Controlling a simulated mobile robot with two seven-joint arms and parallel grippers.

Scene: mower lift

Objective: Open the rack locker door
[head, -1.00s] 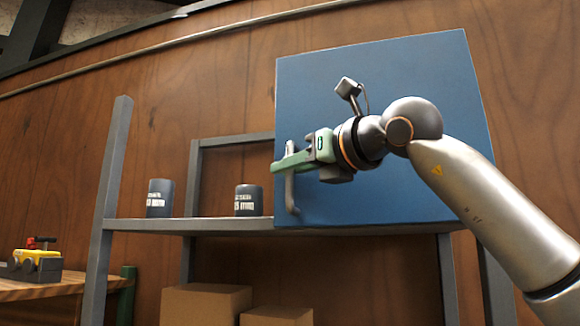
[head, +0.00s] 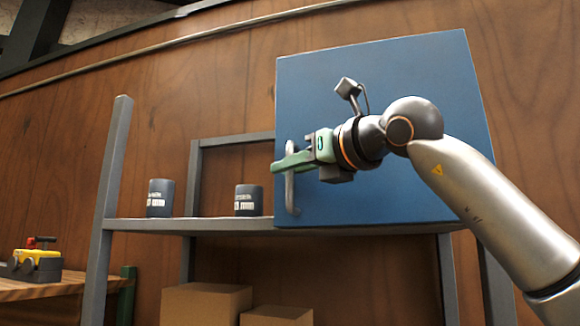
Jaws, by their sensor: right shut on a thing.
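The blue rack locker (head: 390,80) stands on the right part of the grey rack shelf. Its door faces me and looks closed. A grey vertical bar handle (head: 290,196) is on the door's left side. My right gripper (head: 290,163) reaches in from the right, and its green fingers are shut on the upper part of the handle. The fingers and wrist hide part of the handle and door. My left gripper is not in the head view.
Two dark labelled cans (head: 160,197) and (head: 249,199) stand on the shelf (head: 200,226) left of the locker. Cardboard boxes (head: 205,303) are below. A wooden bench (head: 60,289) at the left holds a yellow and black device (head: 37,263).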

